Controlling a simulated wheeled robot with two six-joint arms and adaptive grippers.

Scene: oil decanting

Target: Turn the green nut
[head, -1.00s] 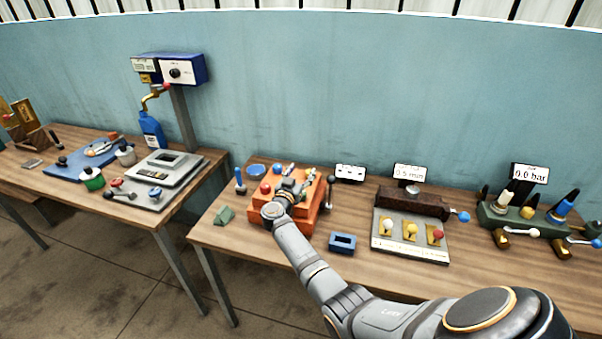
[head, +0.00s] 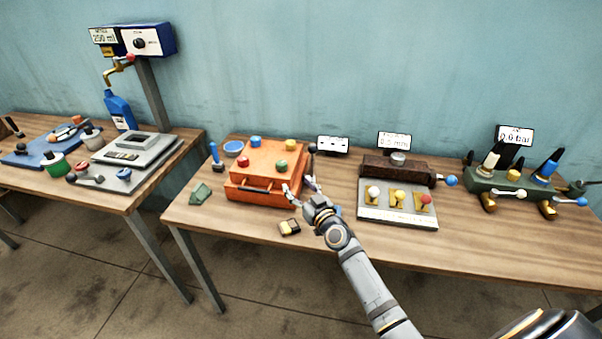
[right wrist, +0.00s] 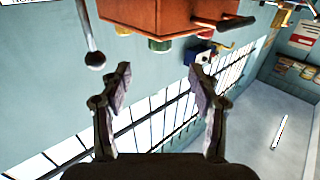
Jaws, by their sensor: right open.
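The green nut (head: 281,165) sits on top of the orange box (head: 262,157), near its front right, with red, blue and yellow round pieces on the same top. My right gripper (head: 300,186) is open and empty at the box's front right corner, apart from the green nut. In the right wrist view, the open fingers (right wrist: 160,84) have nothing between them. My left gripper is not in view.
A dark-knobbed lever (head: 312,150) stands at the box's right side, close to my right gripper. A yellow-and-black block (head: 289,227) lies in front. A grey switch panel (head: 397,217) stands to the right. A green block (head: 200,193) lies left of the box.

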